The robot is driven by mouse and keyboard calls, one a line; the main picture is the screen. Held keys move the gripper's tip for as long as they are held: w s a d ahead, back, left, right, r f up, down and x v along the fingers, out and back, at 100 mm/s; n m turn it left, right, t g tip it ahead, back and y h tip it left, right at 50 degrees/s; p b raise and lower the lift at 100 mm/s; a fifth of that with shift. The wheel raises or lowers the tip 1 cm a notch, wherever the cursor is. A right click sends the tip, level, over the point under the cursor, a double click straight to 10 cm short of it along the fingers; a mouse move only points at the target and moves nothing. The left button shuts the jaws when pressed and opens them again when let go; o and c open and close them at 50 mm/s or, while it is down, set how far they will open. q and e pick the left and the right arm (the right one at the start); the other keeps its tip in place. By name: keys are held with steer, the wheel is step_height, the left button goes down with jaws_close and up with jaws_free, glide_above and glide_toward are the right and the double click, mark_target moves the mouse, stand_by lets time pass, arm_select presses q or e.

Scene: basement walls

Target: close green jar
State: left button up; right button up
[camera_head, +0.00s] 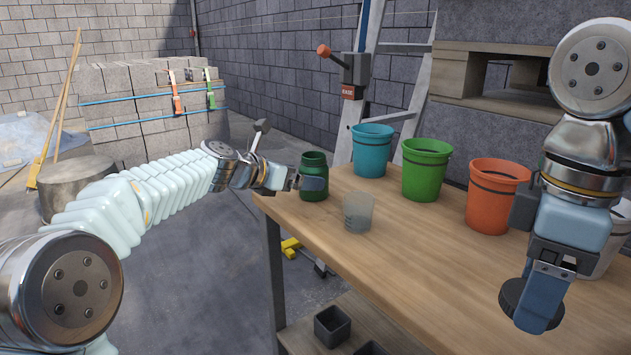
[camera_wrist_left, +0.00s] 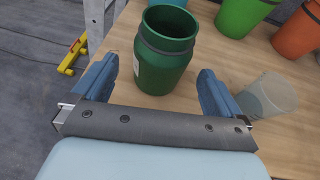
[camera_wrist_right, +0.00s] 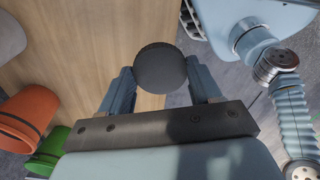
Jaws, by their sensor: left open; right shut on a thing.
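The green jar (camera_head: 313,172) stands upright and open-mouthed near the left end of the wooden table. It also shows in the left wrist view (camera_wrist_left: 166,58), between the spread fingers. My left gripper (camera_head: 300,181) is open around or just beside the jar; contact is not clear. The dark round lid (camera_head: 514,300) is in my right gripper (camera_head: 537,298), above the table's front right part. In the right wrist view the lid (camera_wrist_right: 160,68) sits between the fingertips of the right gripper (camera_wrist_right: 160,85).
A translucent cup (camera_head: 358,211) stands just right of the jar. Blue (camera_head: 372,150), green (camera_head: 425,168) and orange (camera_head: 494,194) buckets line the back, with a whitish one (camera_head: 606,250) partly behind my right arm. The wooden tabletop (camera_head: 430,265) is clear in the middle.

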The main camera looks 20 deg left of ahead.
arm_select(q)
steer(key=x, duration=0.5)
steer(key=shift+w+r, duration=0.15)
arm_select(e)
steer(key=shift+f, duration=0.2)
arm_select(q)
steer(key=c, duration=1.3)
steer(key=shift+o, duration=0.2)
steer(key=shift+r, duration=0.15)
